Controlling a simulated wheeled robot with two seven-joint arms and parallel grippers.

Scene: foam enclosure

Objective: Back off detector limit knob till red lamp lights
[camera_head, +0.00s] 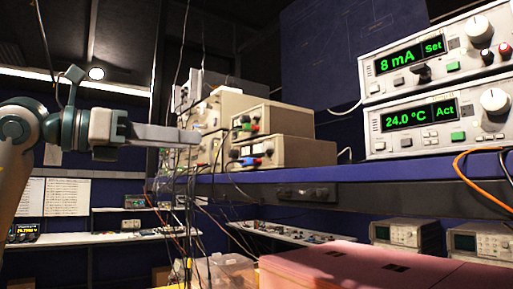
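Two light grey instruments are stacked on the blue-edged shelf at the right. The upper instrument (370,92) reads "8 mA Set" in green and has a large pale knob (477,28), a small black control (421,73) and a small round red part (505,50). The lower instrument (372,146) reads "24.0 °C Act" and has a pale knob (494,100). Which knob is the detector limit, and whether the red part is a lamp, I cannot tell. My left gripper (198,137) points right, well left of these instruments, seen side-on; its finger gap is hidden. My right gripper is not in view.
The shelf (390,170) runs across the right half. Beige boxes (285,151) with cables hanging below stand at its far end. A pink foam block (330,262) lies low in front. Oscilloscopes (405,234) sit under the shelf. An orange cable (470,180) crosses the shelf edge.

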